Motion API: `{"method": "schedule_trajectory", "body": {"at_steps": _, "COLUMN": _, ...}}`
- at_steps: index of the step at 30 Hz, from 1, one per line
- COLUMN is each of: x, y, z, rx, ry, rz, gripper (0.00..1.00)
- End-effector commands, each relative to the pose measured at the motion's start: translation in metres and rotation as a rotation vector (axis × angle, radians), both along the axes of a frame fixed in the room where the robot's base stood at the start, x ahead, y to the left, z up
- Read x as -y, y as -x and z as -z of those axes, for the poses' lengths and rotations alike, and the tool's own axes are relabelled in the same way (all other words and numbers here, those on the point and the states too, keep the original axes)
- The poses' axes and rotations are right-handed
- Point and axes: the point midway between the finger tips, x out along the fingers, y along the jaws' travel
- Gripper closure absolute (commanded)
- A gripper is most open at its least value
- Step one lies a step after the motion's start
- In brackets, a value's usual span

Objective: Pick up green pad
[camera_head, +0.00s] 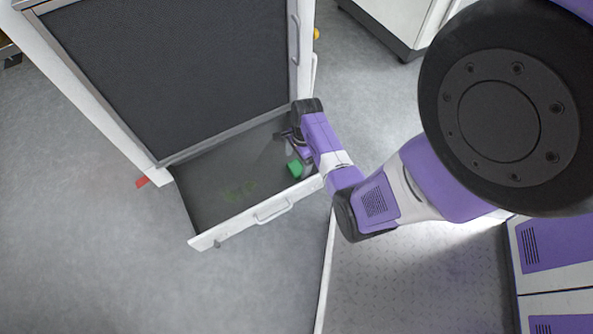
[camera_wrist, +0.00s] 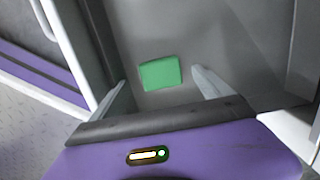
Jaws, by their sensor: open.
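The green pad (camera_head: 295,168) lies in the open drawer (camera_head: 213,237), near its right end in the head view. In the wrist view the green pad (camera_wrist: 160,73) lies on the grey drawer floor, flat or nearly so, beyond my fingertips and between their lines. My gripper (camera_wrist: 160,92) is open and empty, with one finger on each side of the picture. In the head view my gripper (camera_head: 290,140) reaches into the drawer beside the pad; its fingertips are hard to make out there. I cannot tell the exact height of the fingers above the pad.
The drawer's front wall with its handle (camera_head: 273,210) stands close to my arm. The cabinet with a dark panel (camera_head: 180,70) rises behind the drawer. A red piece (camera_head: 142,182) lies on the floor outside.

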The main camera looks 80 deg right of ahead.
Motion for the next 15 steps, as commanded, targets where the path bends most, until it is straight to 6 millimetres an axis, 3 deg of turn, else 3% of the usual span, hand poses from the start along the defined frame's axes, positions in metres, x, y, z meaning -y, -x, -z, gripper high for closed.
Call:
{"method": "schedule_trajectory", "body": {"at_steps": 8, "x": -0.001, "y": -0.002, "z": 0.041, "rx": -0.001, "ry": -0.001, "rz": -0.001, "gripper": 0.11}}
{"method": "schedule_trajectory", "body": {"at_steps": 15, "x": -0.001, "y": -0.003, "z": 0.044, "rx": 0.0, "ry": 0.0, "rz": -0.001, "gripper": 0.11}}
